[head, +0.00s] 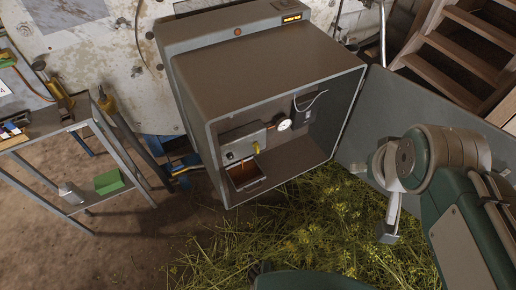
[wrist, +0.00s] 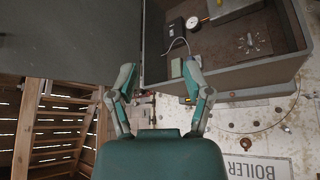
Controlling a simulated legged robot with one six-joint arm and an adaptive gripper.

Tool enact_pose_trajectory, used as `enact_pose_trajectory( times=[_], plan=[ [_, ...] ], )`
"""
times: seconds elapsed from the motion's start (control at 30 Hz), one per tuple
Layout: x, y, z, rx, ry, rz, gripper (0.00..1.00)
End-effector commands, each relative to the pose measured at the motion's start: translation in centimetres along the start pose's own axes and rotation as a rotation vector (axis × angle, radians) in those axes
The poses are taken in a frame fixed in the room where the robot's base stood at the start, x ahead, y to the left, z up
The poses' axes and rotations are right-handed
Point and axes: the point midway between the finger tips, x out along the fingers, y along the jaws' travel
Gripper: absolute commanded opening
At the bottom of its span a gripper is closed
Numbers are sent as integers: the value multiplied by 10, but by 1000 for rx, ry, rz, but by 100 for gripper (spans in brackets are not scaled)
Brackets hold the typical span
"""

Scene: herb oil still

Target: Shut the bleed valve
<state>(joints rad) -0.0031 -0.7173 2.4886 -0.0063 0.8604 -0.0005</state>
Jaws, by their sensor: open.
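In the head view a small yellow handle (head: 256,147), which looks like the bleed valve, sits on the front of a grey metal box (head: 238,139) inside the open cabinet (head: 272,65). A tray (head: 246,185) with brownish liquid lies below it. A round white gauge (head: 284,124) is right of the box and also shows in the wrist view (wrist: 193,22). My gripper (wrist: 160,66) is open and empty in the wrist view, its fingers apart near the cabinet's edge. My arm is right of the cabinet in the head view.
The cabinet door (head: 425,103) stands open to the right, behind my arm. A metal side table (head: 95,125) is at the left. Cut herbs (head: 300,235) cover the ground in front. Wooden stairs (head: 465,45) are at the back right. A boiler sign (wrist: 257,167) shows in the wrist view.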

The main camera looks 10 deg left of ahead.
Motion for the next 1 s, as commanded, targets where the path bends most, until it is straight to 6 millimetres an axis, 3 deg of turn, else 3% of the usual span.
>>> enact_pose_trajectory(
  times=[0.27,0.6,0.8,1.0],
  plan=[
    [54,-4,-79,-69,116,15,54],
    [143,-24,-164,-174,291,-2,54],
    [204,-44,-197,-235,394,-35,54],
    [267,-69,-215,-290,496,-86,54]
  ],
)
